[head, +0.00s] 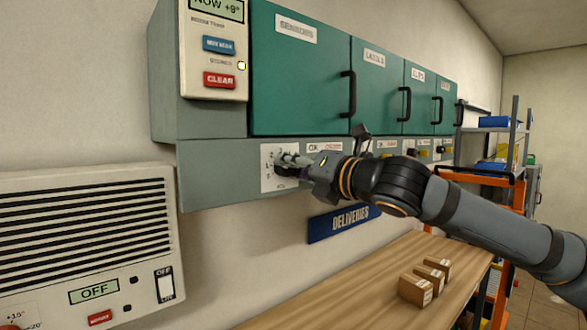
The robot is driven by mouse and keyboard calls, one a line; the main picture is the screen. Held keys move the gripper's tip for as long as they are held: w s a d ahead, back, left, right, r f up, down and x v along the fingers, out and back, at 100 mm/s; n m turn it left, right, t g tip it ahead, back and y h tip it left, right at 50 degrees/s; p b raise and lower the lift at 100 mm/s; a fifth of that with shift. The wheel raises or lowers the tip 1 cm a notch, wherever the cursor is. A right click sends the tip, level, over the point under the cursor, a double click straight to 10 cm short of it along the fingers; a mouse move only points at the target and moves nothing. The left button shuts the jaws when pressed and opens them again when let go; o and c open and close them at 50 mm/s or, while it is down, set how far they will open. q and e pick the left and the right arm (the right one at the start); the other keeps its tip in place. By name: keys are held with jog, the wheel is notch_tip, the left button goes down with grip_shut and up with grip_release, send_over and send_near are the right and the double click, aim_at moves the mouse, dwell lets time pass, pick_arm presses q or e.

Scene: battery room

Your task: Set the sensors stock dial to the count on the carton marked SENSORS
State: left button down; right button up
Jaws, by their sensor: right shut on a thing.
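The sensors stock dial has a white scale plate (268,178) on the grey strip under the green cabinet door labelled SENSORS (296,28). My right gripper (287,165) reaches in from the right and is shut on the dial's knob. The fingers hide the knob, its pointer and most of the scale, so I cannot read the setting. Small brown cartons (415,290) stand on the wooden table at the lower right. Their labels are too small to read, so I cannot tell which is marked SENSORS. My left gripper is not in view.
More green doors with black handles (348,94) run to the right, with further dials below. A control box with a red CLEAR button (219,80) hangs left of the doors. A louvred wall unit (85,235) is at lower left. A DELIVERIES sign (340,222) hangs above the table (350,300).

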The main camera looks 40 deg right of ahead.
jog(key=m, duration=1.4)
jog(key=shift+f+m, duration=0.15)
jog(key=shift+m, duration=0.25)
jog(key=m, duration=0.9)
jog(key=shift+a+f+b, duration=0.1)
jog(key=shift+f+b, duration=0.05)
jog(key=shift+b, duration=0.25)
jog(key=m, duration=0.4)
jog(key=shift+m, duration=0.3)
jog(key=m+b, duration=0.1)
jog(key=m, duration=0.3)
jog(key=shift+a, duration=0.1)
jog(key=m+b, duration=0.1)
jog(key=m, duration=0.4)
